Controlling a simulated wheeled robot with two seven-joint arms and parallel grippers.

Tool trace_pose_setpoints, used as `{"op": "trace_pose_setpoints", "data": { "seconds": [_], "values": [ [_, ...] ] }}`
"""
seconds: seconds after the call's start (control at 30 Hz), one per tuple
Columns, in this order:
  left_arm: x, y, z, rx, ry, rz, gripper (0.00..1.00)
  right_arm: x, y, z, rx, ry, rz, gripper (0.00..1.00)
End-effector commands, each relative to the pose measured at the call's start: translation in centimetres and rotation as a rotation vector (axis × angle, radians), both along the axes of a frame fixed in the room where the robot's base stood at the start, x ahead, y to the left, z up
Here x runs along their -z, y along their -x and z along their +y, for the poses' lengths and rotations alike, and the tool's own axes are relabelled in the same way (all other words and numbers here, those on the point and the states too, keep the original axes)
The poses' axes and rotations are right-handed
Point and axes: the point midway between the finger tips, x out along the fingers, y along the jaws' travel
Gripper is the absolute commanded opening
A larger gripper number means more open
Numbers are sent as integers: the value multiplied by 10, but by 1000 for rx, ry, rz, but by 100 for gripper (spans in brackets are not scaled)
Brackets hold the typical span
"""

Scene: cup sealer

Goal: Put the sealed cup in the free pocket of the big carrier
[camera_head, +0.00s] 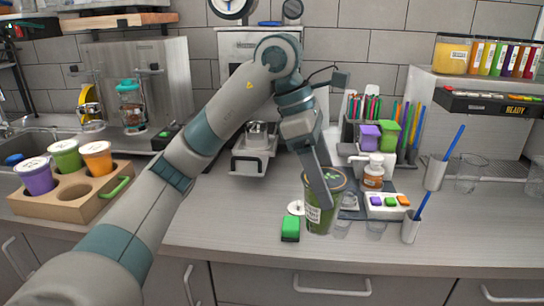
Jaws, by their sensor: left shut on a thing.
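The sealed cup (313,218) is green with a pale label and a printed top. It is upright in my left gripper (326,196), which is shut on it over the front part of the counter. The gripper finger covers part of the cup, and I cannot tell if its base touches the counter. The big carrier (62,212) is a wooden block at the far left with a green handle. It holds a purple cup (38,178), a green cup (66,155) and an orange cup (97,157). My right gripper is not in view.
A green block (290,228) stands just left of the held cup. The counter (215,220) is bare between the carrier and the green block. A sink lies behind the carrier.

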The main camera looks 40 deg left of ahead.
Motion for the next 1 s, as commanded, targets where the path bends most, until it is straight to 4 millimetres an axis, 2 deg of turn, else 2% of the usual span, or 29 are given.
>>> {"op": "trace_pose_setpoints", "data": {
  "seconds": [0.03, 0.1, 0.3, 0.43, 0.57, 0.73, 1.0],
  "values": [
    [9, 2, -25, 102, 3, 5, 14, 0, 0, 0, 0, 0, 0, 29],
    [24, 5, -48, 250, 2, 7, 14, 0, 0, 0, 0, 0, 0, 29],
    [66, 17, -81, 615, 1, 7, 14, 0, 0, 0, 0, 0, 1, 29],
    [97, 27, -91, 854, 2, 8, 14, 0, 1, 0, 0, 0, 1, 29],
    [128, 38, -95, 1097, 1, 8, 14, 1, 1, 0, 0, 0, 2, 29],
    [169, 54, -89, 1409, 0, 9, 14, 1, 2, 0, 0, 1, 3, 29],
    [223, 77, -53, 1796, -2, 7, 14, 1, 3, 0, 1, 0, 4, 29]
  ]
}}
